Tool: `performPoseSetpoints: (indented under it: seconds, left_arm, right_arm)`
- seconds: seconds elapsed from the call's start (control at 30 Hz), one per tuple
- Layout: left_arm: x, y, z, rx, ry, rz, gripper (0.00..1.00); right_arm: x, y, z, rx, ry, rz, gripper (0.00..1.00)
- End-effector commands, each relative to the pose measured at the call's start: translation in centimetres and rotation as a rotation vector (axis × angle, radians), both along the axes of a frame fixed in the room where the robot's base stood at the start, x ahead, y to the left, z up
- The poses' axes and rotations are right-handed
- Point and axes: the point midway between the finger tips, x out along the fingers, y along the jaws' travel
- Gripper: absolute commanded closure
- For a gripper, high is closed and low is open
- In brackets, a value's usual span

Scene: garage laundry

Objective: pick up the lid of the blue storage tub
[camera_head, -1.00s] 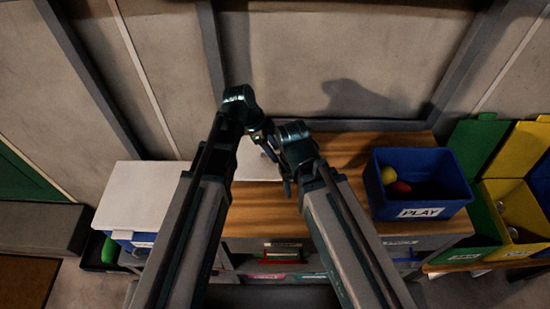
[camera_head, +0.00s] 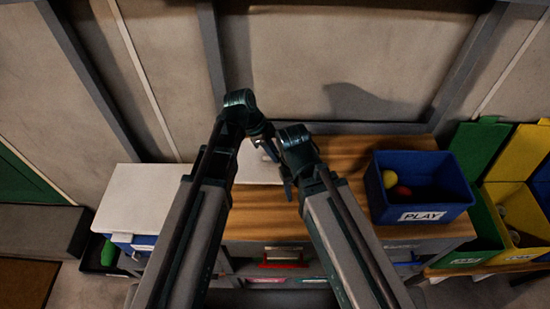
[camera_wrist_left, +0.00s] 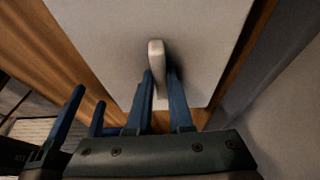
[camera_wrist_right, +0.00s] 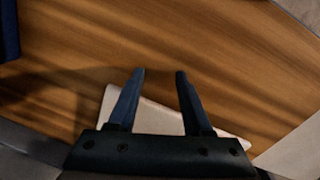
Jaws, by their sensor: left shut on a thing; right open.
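The blue tub (camera_head: 418,205) marked PLAY stands open on the right of the wooden counter, with a yellow and a red ball inside. A pale flat lid (camera_head: 256,166) lies over the counter between my arms, mostly hidden by them in the head view. The left wrist view shows its broad face (camera_wrist_left: 95,35) and a raised pale handle (camera_wrist_left: 156,53). My left gripper (camera_wrist_left: 160,82) is shut on this handle. My right gripper (camera_wrist_right: 162,74) is open and empty above the counter, and an edge of the lid (camera_wrist_right: 158,119) shows below its fingers.
The wooden counter (camera_head: 345,150) has bare room between the lid and the tub. A white-topped unit (camera_head: 140,195) stands at the left. Green (camera_head: 480,225) and yellow (camera_head: 512,210) bins stand at the right. A wall rises close behind the counter.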

Motion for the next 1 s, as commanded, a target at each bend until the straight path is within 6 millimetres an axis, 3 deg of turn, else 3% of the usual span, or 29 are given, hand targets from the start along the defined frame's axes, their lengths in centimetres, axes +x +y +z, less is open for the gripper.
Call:
performPoseSetpoints:
  seconds: [0.37, 0.8, 1.0]
  left_arm:
    - [0.0, 0.0, 2.0, 0.000, 0.000, 0.000, 1.00]
    - [0.0, 0.0, 8.7, 0.000, 0.000, 0.000, 1.00]
    - [0.0, 0.0, 10.4, 0.000, 0.000, 0.000, 1.00]
  right_arm:
    - [0.0, 0.0, 2.0, 0.000, 0.000, 0.000, 0.50]
    - [0.0, 0.0, 8.7, 0.000, 0.000, 0.001, 0.50]
    - [0.0, 0.0, 10.4, 0.000, 0.000, 0.002, 0.50]
